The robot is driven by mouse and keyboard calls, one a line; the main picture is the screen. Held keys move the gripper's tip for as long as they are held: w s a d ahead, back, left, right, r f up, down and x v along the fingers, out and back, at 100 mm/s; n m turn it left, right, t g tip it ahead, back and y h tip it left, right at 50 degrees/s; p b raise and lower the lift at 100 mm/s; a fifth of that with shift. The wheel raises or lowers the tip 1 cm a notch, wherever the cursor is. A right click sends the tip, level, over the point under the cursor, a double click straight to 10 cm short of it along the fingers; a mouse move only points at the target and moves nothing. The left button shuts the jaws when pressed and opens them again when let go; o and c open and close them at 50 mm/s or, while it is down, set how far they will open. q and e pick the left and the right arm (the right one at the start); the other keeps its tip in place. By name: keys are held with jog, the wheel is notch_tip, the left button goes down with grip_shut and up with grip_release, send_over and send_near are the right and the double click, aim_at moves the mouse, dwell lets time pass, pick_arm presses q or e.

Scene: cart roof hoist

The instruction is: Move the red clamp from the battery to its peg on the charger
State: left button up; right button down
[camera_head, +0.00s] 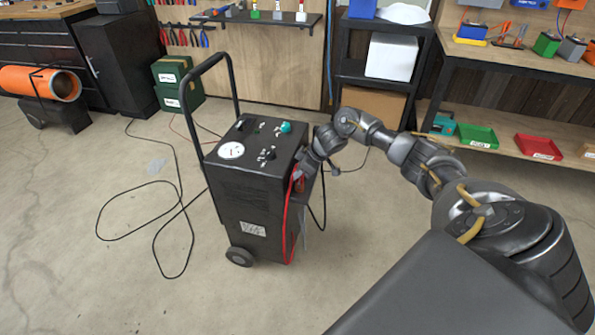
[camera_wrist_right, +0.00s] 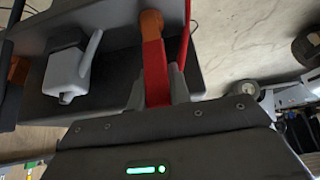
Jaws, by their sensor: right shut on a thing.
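The charger (camera_head: 240,195) is a black wheeled cart with a tall handle, a white dial and knobs on top. My right gripper (camera_head: 300,176) is at the charger's right side, below its top edge. In the right wrist view the right gripper (camera_wrist_right: 158,92) is shut on the red clamp (camera_wrist_right: 156,68), which has an orange-brown end pointing away from the jaws. A red cable (camera_head: 286,220) hangs down the charger's right side. I cannot tell whether the clamp touches a peg. I cannot make out the battery. My left gripper is not in view.
A grey block with a lever (camera_wrist_right: 68,75) sits beside the clamp on a dark surface. A black cable (camera_head: 160,230) loops over the floor left of the charger. Green boxes (camera_head: 177,82) stand behind it. A workbench (camera_head: 520,62) stands at the right. The front floor is clear.

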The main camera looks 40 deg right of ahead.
jog(key=c, duration=1.2)
grip_release()
jog(key=p+v, duration=0.1)
jog(key=v, duration=0.9)
jog(key=shift+s+r, duration=0.15)
jog(key=shift+r, duration=0.2)
jog(key=shift+d, duration=0.1)
